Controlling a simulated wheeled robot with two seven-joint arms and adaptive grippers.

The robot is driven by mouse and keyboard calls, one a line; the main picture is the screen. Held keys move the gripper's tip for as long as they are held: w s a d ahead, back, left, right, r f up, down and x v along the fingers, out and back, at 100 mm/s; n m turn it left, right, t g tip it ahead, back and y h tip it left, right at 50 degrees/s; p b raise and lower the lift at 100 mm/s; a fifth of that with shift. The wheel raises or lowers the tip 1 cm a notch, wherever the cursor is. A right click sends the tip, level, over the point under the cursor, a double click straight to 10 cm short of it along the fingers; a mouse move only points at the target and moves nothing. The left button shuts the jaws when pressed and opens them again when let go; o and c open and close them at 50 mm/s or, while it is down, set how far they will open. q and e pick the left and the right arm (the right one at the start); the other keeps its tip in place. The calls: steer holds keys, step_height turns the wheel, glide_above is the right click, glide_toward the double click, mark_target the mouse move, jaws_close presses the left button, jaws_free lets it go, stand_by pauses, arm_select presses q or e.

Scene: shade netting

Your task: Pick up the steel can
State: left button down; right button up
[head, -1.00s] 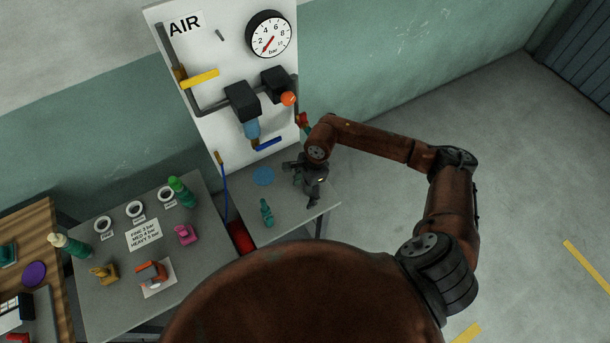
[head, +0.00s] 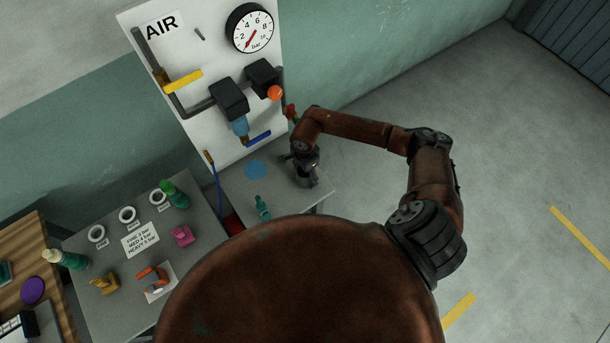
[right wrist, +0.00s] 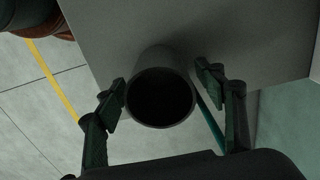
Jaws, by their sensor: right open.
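The steel can (right wrist: 161,72) is a dark grey cylinder with an open, dark mouth facing the camera in the right wrist view. It stands on the small grey table. My right gripper (right wrist: 162,90) is open, with one finger on each side of the can and visible gaps between. In the head view the right gripper (head: 301,163) is at the table's right part; it and the wrist partly cover the can there, and the two dark shapes blend. My left gripper is not in view.
A green bottle (head: 262,207) and a blue disc (head: 255,169) are on the same table, left of the gripper. The white AIR panel (head: 190,130) rises behind. A grey bench (head: 120,318) with several small items stands at the left. The floor at right is clear.

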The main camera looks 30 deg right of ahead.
steer(key=shift+f, duration=0.15)
steer(key=shift+c, duration=0.2)
steer(key=c, duration=0.8)
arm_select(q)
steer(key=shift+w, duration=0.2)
arm_select(e)
steer(key=c, duration=0.5)
